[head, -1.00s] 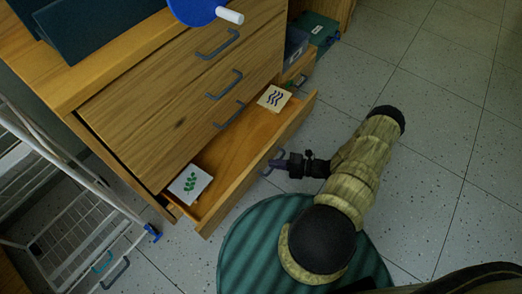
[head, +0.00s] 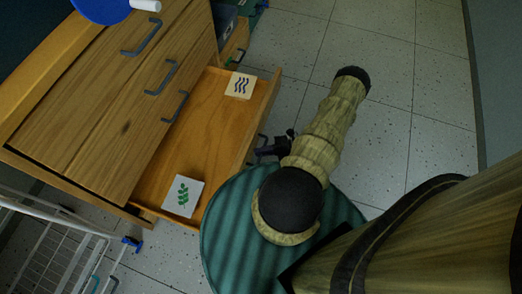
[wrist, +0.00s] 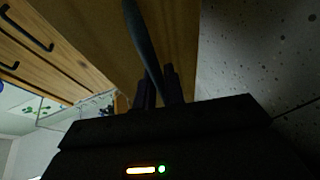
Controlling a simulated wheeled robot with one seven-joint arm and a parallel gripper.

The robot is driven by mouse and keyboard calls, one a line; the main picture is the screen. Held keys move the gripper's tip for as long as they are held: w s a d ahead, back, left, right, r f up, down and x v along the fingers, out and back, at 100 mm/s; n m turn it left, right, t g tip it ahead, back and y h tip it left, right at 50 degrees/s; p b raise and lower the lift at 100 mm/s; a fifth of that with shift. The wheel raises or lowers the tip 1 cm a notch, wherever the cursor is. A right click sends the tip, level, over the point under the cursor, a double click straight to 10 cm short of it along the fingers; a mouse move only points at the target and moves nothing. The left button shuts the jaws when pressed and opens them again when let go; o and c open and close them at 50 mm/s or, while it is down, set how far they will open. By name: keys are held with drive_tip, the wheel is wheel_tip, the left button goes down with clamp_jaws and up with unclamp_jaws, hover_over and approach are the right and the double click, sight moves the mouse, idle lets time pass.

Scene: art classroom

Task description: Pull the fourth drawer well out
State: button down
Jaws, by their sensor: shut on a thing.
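The fourth drawer, the lowest in the wooden cabinet (head: 113,112), stands well out in the head view, with its front (head: 263,112) far from the cabinet face. Inside lie a white tile with a green leaf (head: 183,195) at the near end and a pale tile with dark wavy lines (head: 240,85) at the far end. My gripper (head: 268,147) is at the drawer's front, shut on its handle. In the wrist view the dark handle bar (wrist: 143,42) runs down between my fingers (wrist: 158,90). The exact contact is dark and partly hidden by my arm in the head view.
Three drawers above, with grey handles (head: 160,77), are shut. A round green striped stool or mat (head: 222,240) lies below my arm, close to the drawer's near corner. A white wire rack (head: 60,250) stands at the lower left. Speckled floor (head: 385,130) is clear to the right.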

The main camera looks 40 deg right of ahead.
drive_tip(key=c, duration=1.5)
unclamp_jaws()
drive_tip(key=p+v, duration=0.2)
drive_tip(key=v, duration=1.5)
drive_tip(key=shift+s, duration=0.15)
drive_tip(key=shift+d, duration=0.15)
